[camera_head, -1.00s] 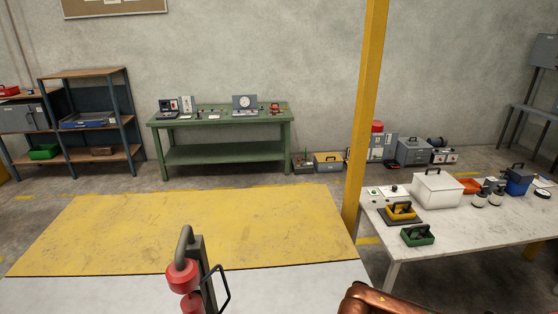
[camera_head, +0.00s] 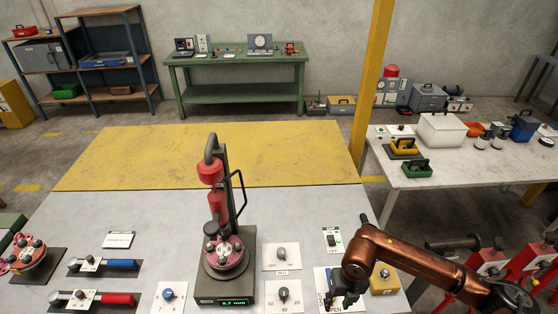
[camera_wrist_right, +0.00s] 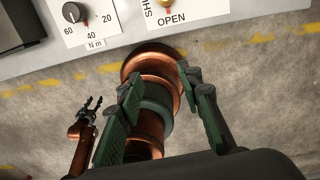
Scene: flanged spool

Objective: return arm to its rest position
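My right gripper (camera_head: 342,292) hangs over the near edge of the grey bench (camera_head: 130,215), in front of the OPEN/SHUT card, at the end of my copper right arm. In the right wrist view its green-padded fingers (camera_wrist_right: 160,80) are apart, with nothing held between them; copper parts, which seem to be my own body, show well below. A small dark gripper on a copper link, seemingly my left gripper (camera_wrist_right: 92,103), shows at the left of that view with its fingers spread. It is outside the head view. A red flanged spool (camera_head: 223,250) sits in the upright fixture (camera_head: 226,280).
Dials (camera_head: 283,295), a switch (camera_head: 333,240) and a yellow box (camera_head: 384,279) lie around the gripper. Blue (camera_head: 120,264) and red (camera_head: 117,299) handled tools lie left. Red frames (camera_head: 490,265) stand right.

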